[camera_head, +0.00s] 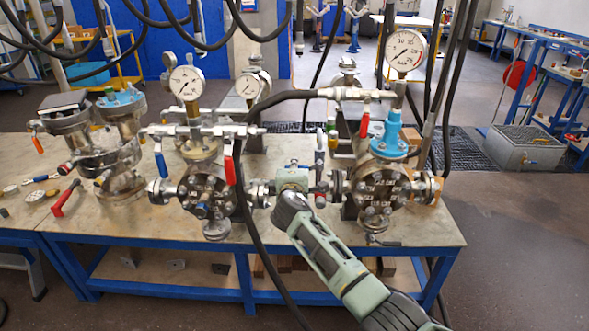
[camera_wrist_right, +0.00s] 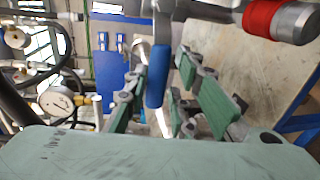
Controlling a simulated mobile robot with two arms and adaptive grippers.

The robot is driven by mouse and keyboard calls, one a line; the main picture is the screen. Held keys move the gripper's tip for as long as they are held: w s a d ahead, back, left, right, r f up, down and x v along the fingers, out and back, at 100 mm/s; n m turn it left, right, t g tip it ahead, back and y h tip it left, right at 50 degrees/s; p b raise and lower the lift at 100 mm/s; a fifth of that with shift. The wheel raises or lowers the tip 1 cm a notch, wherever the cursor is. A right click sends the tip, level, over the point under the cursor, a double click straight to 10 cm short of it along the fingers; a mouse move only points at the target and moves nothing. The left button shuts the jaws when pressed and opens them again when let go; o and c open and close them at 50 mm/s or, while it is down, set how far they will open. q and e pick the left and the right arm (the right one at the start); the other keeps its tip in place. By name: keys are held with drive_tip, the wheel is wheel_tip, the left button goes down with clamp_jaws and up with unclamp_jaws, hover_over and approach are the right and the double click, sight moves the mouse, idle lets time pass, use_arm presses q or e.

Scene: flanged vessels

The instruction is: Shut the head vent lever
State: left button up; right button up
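My right gripper (camera_head: 292,180) reaches in from the lower right in the head view, to the gap between the two front flanged vessels. In the right wrist view its green-padded fingers (camera_wrist_right: 165,85) are apart. A blue lever handle (camera_wrist_right: 156,78) lies between them, nearer the left finger, with no clear grip on it. In the head view red levers show on the left front vessel (camera_head: 207,190) and above the right front vessel (camera_head: 380,190). I cannot tell which lever is the head vent. My left gripper is not in view.
Pressure gauges (camera_head: 405,50) rise above the vessels, and dark hoses hang across the bench. A red band on a metal fitting (camera_wrist_right: 262,17) is close to my right gripper. Loose tools (camera_head: 65,197) lie at the bench's left. The bench top (camera_head: 430,225) is bare at front right.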

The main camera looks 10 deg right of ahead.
drive_tip(key=shift+o, duration=0.9)
drive_tip(key=shift+r, duration=0.1)
drive_tip(key=v, duration=1.2)
